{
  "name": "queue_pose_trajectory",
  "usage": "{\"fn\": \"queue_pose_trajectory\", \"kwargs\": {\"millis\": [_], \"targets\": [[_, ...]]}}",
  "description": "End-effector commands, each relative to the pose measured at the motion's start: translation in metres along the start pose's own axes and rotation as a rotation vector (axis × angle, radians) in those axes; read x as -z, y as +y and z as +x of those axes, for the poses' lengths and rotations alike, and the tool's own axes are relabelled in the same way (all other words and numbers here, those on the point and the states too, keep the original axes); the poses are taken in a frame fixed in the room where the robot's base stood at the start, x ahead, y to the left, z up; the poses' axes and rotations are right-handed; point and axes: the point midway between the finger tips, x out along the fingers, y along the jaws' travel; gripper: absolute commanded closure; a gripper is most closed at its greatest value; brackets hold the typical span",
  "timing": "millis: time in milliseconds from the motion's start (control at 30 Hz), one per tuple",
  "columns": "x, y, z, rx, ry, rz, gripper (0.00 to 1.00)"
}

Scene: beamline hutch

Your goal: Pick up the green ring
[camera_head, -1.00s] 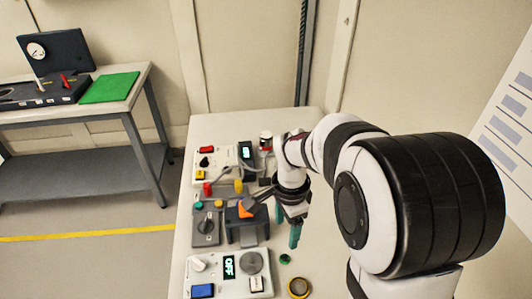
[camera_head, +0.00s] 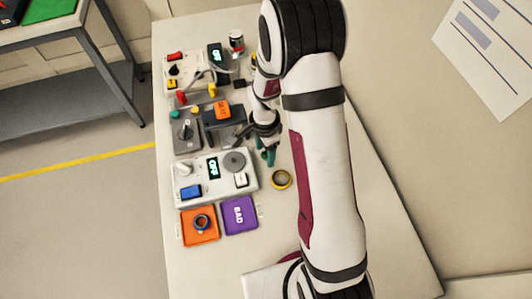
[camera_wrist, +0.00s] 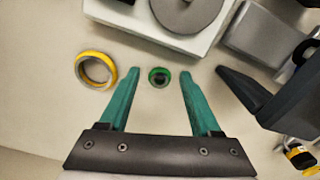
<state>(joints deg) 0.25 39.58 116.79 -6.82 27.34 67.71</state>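The small green ring (camera_wrist: 160,77) lies on the pale tabletop in the wrist view, dark in its middle. My gripper (camera_wrist: 160,84) is open, with its two teal fingers spread and nothing held. The ring appears between the fingertips, with a gap on each side; I cannot tell how far below them it is. In the head view my gripper (camera_head: 267,155) points down at the table beside the grey device, and the green ring cannot be made out there.
A yellow ring (camera_wrist: 96,69) lies left of the fingers; it also shows in the head view (camera_head: 281,180). A white control box (camera_head: 215,178) with a round grey plate stands close by. An orange tray (camera_head: 200,235) and a purple tray (camera_head: 239,215) lie in front.

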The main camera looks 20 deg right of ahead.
Motion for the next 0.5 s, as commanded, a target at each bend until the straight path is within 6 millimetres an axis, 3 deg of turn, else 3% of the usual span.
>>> {"fn": "queue_pose_trajectory", "kwargs": {"millis": [33,333,500], "targets": [[0.0000,0.0000,-0.0001,0.000,0.000,0.000,0.47],[0.0000,0.0000,-0.0004,0.000,0.000,0.000,1.00],[0.0000,0.0000,-0.0005,0.000,0.000,0.000,1.00]]}}
